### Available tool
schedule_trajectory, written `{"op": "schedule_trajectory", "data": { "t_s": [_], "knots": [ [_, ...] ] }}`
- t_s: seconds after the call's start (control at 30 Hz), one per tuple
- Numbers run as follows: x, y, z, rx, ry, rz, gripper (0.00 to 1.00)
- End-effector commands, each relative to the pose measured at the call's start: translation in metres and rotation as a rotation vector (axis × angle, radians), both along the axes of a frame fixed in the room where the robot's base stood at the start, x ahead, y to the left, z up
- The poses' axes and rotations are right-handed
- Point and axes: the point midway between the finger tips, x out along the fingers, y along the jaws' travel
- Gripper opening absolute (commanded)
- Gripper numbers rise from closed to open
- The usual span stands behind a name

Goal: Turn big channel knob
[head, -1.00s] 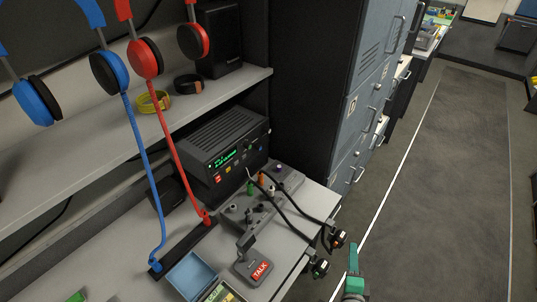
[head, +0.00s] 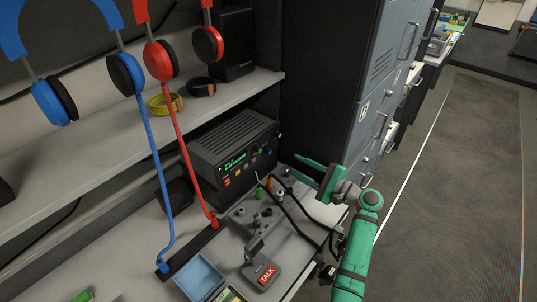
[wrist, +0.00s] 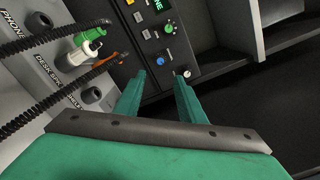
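The radio (head: 236,145) is a dark box with a green lit display, standing on the desk under the shelf. In the wrist view its front panel carries a green knob (wrist: 169,28), a blue knob (wrist: 167,56) and a small pale round control (wrist: 187,74). I cannot tell for sure which is the big channel knob. My green gripper (head: 310,163) is to the right of the radio, above the desk's right side. In the wrist view my gripper (wrist: 160,77) is open and empty, its fingers pointing toward the lower part of the panel, apart from the blue knob.
A grey jack panel (head: 243,213) with plugs and black cables lies in front of the radio. A TALK pedal (head: 266,275) and a blue box (head: 199,276) are nearer. Headsets hang on the left, their red and blue cords running down. Grey lockers (head: 375,90) stand at right.

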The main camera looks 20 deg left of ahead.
Motion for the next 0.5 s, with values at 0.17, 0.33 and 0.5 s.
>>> {"op": "schedule_trajectory", "data": {
  "t_s": [0.17, 0.33, 0.5],
  "knots": [
    [0.002, 0.006, 0.003, 0.002, 0.006, 0.025, 0.36],
    [0.008, 0.029, 0.003, 0.002, 0.005, 0.026, 0.36],
    [0.017, 0.059, 0.004, 0.003, 0.005, 0.025, 0.36]
  ]
}}
